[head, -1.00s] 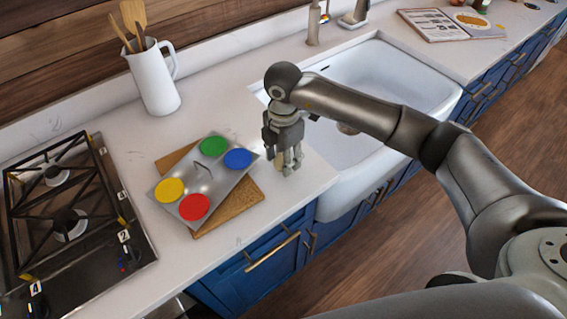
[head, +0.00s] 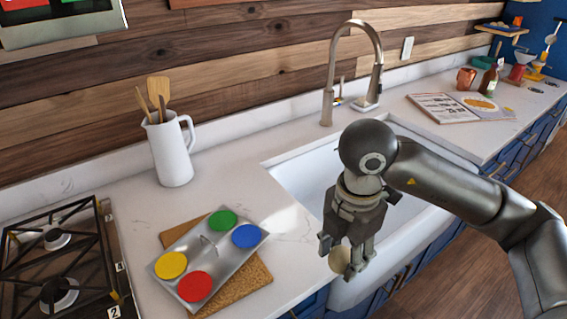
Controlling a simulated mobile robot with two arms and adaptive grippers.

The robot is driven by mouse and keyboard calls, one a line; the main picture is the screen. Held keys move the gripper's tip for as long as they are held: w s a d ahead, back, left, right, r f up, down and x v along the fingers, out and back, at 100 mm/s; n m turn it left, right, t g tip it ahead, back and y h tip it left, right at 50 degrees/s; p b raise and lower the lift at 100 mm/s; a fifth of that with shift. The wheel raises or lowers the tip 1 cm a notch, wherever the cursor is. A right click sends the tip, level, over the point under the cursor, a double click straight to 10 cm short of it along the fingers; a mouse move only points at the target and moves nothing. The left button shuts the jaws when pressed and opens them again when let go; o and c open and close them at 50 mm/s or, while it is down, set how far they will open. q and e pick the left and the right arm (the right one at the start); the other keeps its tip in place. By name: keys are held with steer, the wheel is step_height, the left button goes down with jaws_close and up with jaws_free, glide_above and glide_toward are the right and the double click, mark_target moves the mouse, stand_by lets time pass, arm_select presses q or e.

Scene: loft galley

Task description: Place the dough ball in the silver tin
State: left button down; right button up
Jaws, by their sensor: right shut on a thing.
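My right gripper (head: 345,258) is shut on the dough ball (head: 340,261), a small pale beige ball between its fingertips. Gripper and ball are held up in front of the sink's left front corner, to the right of a silver metal tray. This silver tray (head: 183,252) has red, yellow, green and blue round discs on it and a small handle-like piece in the middle. It lies on a cork board on the counter. No other silver tin shows, and I cannot tell whether this tray is the tin. My left gripper is out of view.
The cork board (head: 247,284) sticks out from under the tray. A gas hob (head: 88,285) is at the left, a white jug (head: 172,160) with wooden utensils behind. The white sink (head: 305,180) and tap (head: 331,85) are right of the tray. An open book (head: 445,108) lies farther right.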

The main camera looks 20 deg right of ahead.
steer(key=n, duration=0.6)
steer(key=shift+w+n, duration=0.25)
steer(key=shift+n, duration=0.15)
steer(key=n, duration=0.6)
steer(key=shift+w+a+f, duration=0.1)
steer(key=shift+w, duration=0.1)
steer(key=n, duration=0.6)
steer(key=shift+w, duration=0.2)
steer(key=n, duration=0.6)
steer(key=shift+w+a+f, duration=0.1)
steer(key=shift+w, duration=0.1)
steer(key=n, duration=0.6)
steer(key=shift+w, duration=0.2)
steer(key=n, duration=0.6)
steer(key=shift+w+f, duration=0.15)
steer(key=shift+w, duration=0.05)
steer(key=n, duration=1.2)
steer(key=shift+w+a+f+n, duration=0.1)
steer(key=shift+w+a+n, duration=0.05)
steer(key=shift+w+n, duration=0.25)
